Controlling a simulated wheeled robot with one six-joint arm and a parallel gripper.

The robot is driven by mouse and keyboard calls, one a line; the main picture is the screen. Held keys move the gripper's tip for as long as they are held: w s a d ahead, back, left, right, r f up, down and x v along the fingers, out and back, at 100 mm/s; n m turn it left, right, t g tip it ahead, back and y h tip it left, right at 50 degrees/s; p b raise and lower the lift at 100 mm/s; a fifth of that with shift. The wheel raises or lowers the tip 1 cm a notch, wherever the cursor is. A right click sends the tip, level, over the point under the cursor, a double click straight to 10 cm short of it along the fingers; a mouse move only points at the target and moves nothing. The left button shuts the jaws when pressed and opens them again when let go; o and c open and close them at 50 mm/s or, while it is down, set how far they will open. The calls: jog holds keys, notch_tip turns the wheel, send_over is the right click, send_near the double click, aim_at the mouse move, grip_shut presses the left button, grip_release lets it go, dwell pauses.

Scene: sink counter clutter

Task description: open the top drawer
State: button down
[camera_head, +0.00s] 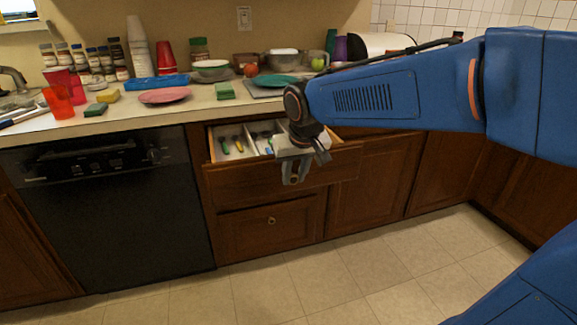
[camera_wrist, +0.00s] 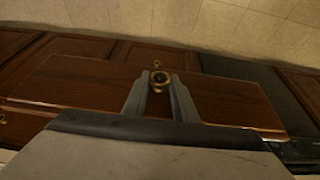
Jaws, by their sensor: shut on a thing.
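The top drawer (camera_head: 240,184) is a brown wooden drawer below the counter, pulled part way out, with its inside showing. A white divided tray in it holds several utensils with green, yellow and blue handles. My gripper (camera_head: 294,178) is at the drawer's front, pointing down. In the wrist view my gripper's two fingers (camera_wrist: 160,88) are on either side of the round brass knob (camera_wrist: 160,78) on the drawer front (camera_wrist: 95,88), shut on it. In the head view the gripper hides the knob and part of the tray.
A lower drawer (camera_head: 270,225) with a ring pull is closed beneath. A black dishwasher (camera_head: 110,210) stands to the left. The counter (camera_head: 215,100) above holds plates, cups, jars and bowls. The tiled floor (camera_head: 330,280) in front is clear.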

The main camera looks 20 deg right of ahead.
jog(key=s, duration=0.6)
jog(key=shift+s, duration=0.2)
jog(key=c, duration=1.4)
grip_release()
jog(key=shift+c, duration=0.2)
jog(key=shift+r, duration=0.1)
jog(key=v, duration=1.7)
jog(key=shift+s, duration=0.15)
jog(key=s+d+f, duration=0.3)
jog(key=s+f, duration=0.2)
jog(key=f, duration=0.5)
jog(key=s+d+f, duration=0.4)
jog(key=s+f, duration=0.1)
jog(key=f, duration=0.6)
jog(key=shift+s, duration=0.25)
